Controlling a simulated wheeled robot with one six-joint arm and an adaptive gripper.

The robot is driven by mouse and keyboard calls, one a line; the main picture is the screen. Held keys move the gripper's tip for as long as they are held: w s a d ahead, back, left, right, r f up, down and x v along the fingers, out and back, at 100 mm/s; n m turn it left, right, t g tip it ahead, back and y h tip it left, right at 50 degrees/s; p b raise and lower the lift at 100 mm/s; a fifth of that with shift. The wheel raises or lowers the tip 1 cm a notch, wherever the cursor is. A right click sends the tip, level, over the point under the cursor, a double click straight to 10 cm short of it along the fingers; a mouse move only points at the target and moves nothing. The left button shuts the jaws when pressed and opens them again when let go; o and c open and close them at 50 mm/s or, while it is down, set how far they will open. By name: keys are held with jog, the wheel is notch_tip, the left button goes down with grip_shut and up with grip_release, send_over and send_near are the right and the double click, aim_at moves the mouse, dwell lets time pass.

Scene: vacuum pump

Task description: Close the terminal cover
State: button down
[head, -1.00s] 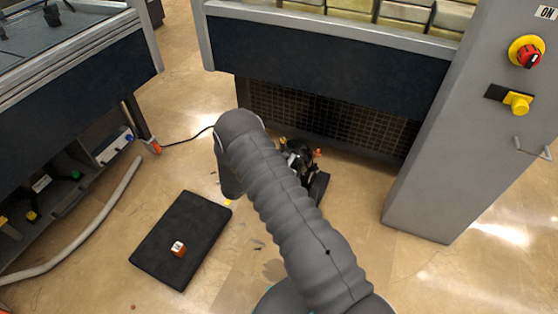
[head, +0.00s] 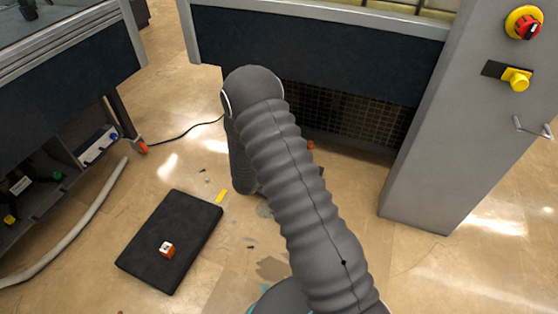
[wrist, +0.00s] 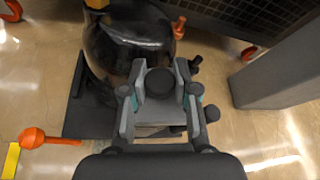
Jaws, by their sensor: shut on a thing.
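The vacuum pump shows in the wrist view as a glossy dark rounded body (wrist: 125,45) on a dark base plate (wrist: 90,115). An orange knob (wrist: 179,25) stands at its upper right, and an orange ball-ended lever (wrist: 35,137) lies at lower left. My gripper (wrist: 160,80) is at the pump's near side, its fingers shut on a black round-ended part (wrist: 160,84). A grey flat surface (wrist: 160,117) shows below that part. I cannot tell for sure which piece is the terminal cover. In the head view my arm hides the gripper and nearly all of the pump.
A black mat (head: 180,225) with a small orange-and-white block (head: 167,249) lies on the floor at left. A grey cabinet (head: 440,130) stands at right, and a bench (head: 310,45) with a mesh panel is behind. A yellow strip (head: 220,197) lies by the mat.

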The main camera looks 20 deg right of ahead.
jog(key=m+b, duration=0.1)
jog(key=f+m+y+b, duration=0.1)
jog(key=b, duration=0.1)
jog(key=shift+s+d+f+t, duration=0.1)
jog(key=shift+s+d+t, duration=0.15)
jog(key=shift+d+t, duration=0.15)
jog(key=shift+m+b, duration=0.3)
jog(key=shift+b, duration=0.2)
jog(key=shift+t+y, duration=0.3)
jog(key=c, duration=0.9)
grip_release()
jog(key=shift+s, duration=0.1)
jog(key=shift+v, duration=6)
